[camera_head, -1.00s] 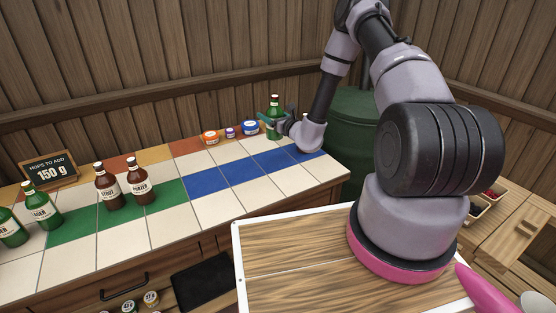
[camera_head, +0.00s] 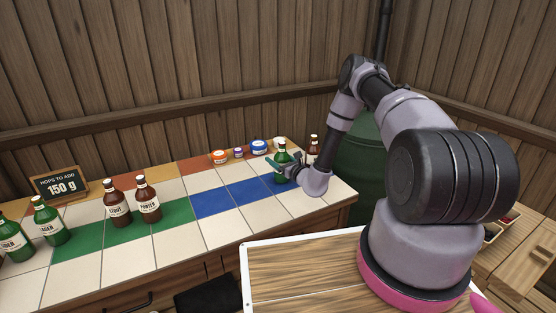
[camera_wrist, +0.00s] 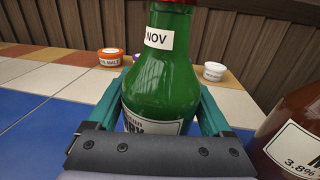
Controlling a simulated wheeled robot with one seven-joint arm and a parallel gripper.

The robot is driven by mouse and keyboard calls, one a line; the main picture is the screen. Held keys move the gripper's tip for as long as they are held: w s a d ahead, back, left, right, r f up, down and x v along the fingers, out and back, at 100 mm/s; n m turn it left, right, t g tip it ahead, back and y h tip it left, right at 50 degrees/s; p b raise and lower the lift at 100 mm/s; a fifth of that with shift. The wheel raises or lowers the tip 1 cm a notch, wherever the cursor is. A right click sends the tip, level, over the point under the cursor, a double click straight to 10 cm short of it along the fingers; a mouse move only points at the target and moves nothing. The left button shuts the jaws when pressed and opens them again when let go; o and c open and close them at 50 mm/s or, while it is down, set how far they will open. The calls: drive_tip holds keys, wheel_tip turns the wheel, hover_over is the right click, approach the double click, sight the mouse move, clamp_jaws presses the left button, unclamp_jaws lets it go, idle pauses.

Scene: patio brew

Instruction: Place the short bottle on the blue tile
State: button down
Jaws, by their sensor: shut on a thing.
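My gripper (camera_head: 287,168) is shut on a green bottle (camera_head: 282,154), its teal fingers on either side of it. In the wrist view the bottle (camera_wrist: 165,75) stands roughly upright, with a red cap and a neck label reading NOV. Its base is hidden, so I cannot tell whether it touches the counter. Blue tiles (camera_head: 211,202) form a strip on the counter. The gripper is at the strip's right end, and blue tile (camera_wrist: 25,112) shows left of the bottle in the wrist view.
A brown bottle (camera_head: 313,146) stands close right of the held one, also large in the wrist view (camera_wrist: 298,135). An orange jar (camera_head: 219,157), blue jar (camera_head: 259,147) and white jar (camera_wrist: 214,71) stand behind. Brown bottles (camera_head: 149,200) and green bottles (camera_head: 49,222) stand left.

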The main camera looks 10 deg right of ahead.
drive_tip(key=shift+f, duration=0.1)
unclamp_jaws()
